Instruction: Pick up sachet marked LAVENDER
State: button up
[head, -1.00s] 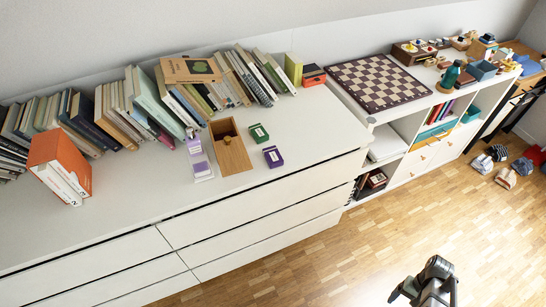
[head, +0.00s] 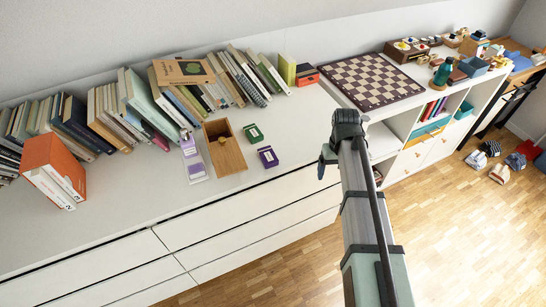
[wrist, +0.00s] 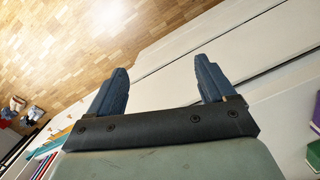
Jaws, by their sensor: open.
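No label is readable, so I cannot tell which piece is marked LAVENDER. A small purple packet (head: 268,156) lies on the white dresser top near its front edge, with a green packet (head: 253,133) behind it. Pale lilac-and-white pieces (head: 193,160) lie left of the wooden box. In the wrist view, part of a purple thing (wrist: 317,112) and a green thing (wrist: 314,154) show at the right edge. My gripper (wrist: 161,64) is open and empty, its blue fingers apart. In the head view it (head: 325,161) is right of the purple packet, apart from it.
An open wooden box (head: 230,156) stands between the lilac pieces and the packets. A row of books (head: 130,105) lines the back, with an orange box file (head: 55,165) at left. A chessboard (head: 372,80) lies on the right-hand unit. The front dresser top is mostly clear.

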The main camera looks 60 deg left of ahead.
jog(key=s+a+r, duration=0.3)
jog(key=s+a+r+n, duration=0.1)
jog(key=s+a+r, duration=0.2)
jog(key=s+a+r+n, duration=0.1)
jog(key=s+a+r, duration=0.1)
jog(key=a+r, duration=0.1)
jog(key=shift+s+r+y, duration=0.3)
jog(key=shift+s+r, duration=0.1)
jog(key=shift+r, duration=0.1)
jog(key=n, duration=0.2)
send_near(268, 155)
jog(key=shift+t+y, duration=0.3)
jog(key=shift+s+d+f, duration=0.1)
jog(key=shift+s+f, duration=0.05)
jog(key=shift+f, duration=2.05)
jog(key=shift+s+d+f, duration=0.1)
jog(key=shift+f, duration=2.1)
jog(key=shift+c, duration=0.4)
jog(key=c, duration=1)
